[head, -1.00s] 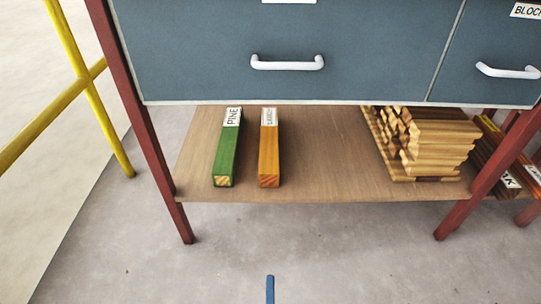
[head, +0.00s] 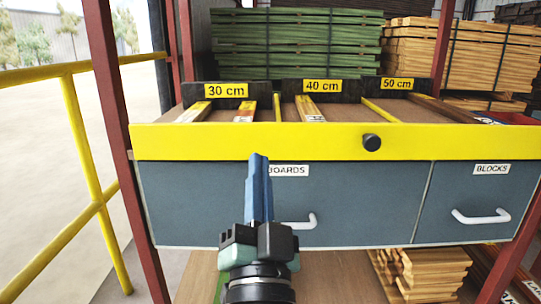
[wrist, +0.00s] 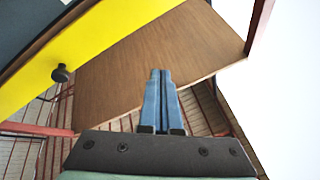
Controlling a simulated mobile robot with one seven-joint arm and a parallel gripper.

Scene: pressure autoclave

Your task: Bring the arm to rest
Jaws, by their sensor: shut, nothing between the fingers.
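My gripper (head: 258,160) is in the middle of the head view, its blue fingers pointing up in front of the yellow front strip and the drawer labelled BOARDS. The fingers are shut together with nothing between them. In the wrist view my gripper (wrist: 160,75) also shows its two blue fingers side by side and empty. The arm covers part of the BOARDS drawer (head: 190,205) and its white handle (head: 312,221).
A yellow-fronted shelf (head: 200,142) with a black knob (head: 371,142) holds boards in slots marked 30, 40 and 50 cm. The BLOCKS drawer (head: 460,190) is at right. Stacked wood (head: 430,270) lies below. A yellow railing (head: 85,150) stands left.

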